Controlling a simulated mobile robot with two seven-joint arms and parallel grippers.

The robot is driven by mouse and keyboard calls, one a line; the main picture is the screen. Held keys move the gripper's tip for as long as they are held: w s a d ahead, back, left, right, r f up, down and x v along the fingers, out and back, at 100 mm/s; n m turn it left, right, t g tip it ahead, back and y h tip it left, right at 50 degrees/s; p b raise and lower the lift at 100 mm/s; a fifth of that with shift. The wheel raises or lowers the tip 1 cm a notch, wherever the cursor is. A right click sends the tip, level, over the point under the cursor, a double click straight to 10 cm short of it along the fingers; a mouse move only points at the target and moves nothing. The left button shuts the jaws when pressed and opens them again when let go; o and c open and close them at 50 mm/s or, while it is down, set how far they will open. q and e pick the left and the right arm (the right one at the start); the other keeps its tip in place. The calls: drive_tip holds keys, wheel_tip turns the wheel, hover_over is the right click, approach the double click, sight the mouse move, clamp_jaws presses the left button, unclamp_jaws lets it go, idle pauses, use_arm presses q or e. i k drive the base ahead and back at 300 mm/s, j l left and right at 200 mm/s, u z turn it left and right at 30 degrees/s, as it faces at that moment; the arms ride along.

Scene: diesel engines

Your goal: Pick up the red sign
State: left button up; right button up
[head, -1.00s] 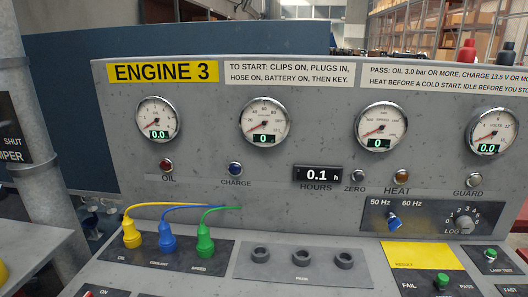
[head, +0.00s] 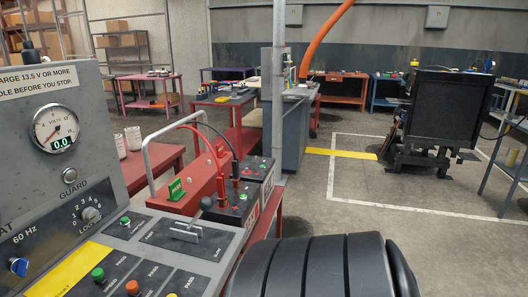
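I cannot make out a red sign in the head view. Neither of my grippers is in view.
Black batteries (head: 240,198) with red and black cables sit on a red stand (head: 268,235) right of the console. Red tables (head: 225,112) stand behind. A black radiator-like unit (head: 448,108) stands at right. Open floor (head: 350,220) lies between. A large black ribbed shape fills the bottom middle.

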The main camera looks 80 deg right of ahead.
sight(220, 153)
drive_tip(key=z, duration=2.2)
drive_tip(key=i+l+z, duration=0.3)
drive_tip(key=i+l, duration=0.15)
drive_tip(key=l, duration=0.15)
drive_tip(key=i+l+z, duration=0.45)
drive_tip(key=i, duration=0.7)
drive_tip(key=i+l+z, duration=0.15)
drive_tip(key=i, duration=0.6)
drive_tip(key=i+u, duration=0.15)
drive_tip(key=i, duration=0.55)
drive_tip(key=i+l+u, duration=0.1)
drive_tip(key=i, duration=0.6)
drive_tip(key=i+u, duration=0.25)
drive_tip(key=u, duration=0.15)
drive_tip(key=i+u, duration=0.25)
drive_tip(key=u, duration=0.15)
drive_tip(key=i+l+u, duration=0.15)
drive_tip(key=u, duration=0.25)
drive_tip(key=i+l+u, duration=0.2)
drive_tip(key=u, duration=0.2)
drive_tip(key=i+u, duration=0.15)
drive_tip(key=u, duration=0.3)
drive_tip(key=i+l+u, duration=0.15)
drive_tip(key=u, duration=0.25)
drive_tip(key=i+l+u, duration=0.15)
drive_tip(key=u, duration=0.3)
drive_tip(key=i+l+u, duration=0.15)
drive_tip(key=u, duration=0.25)
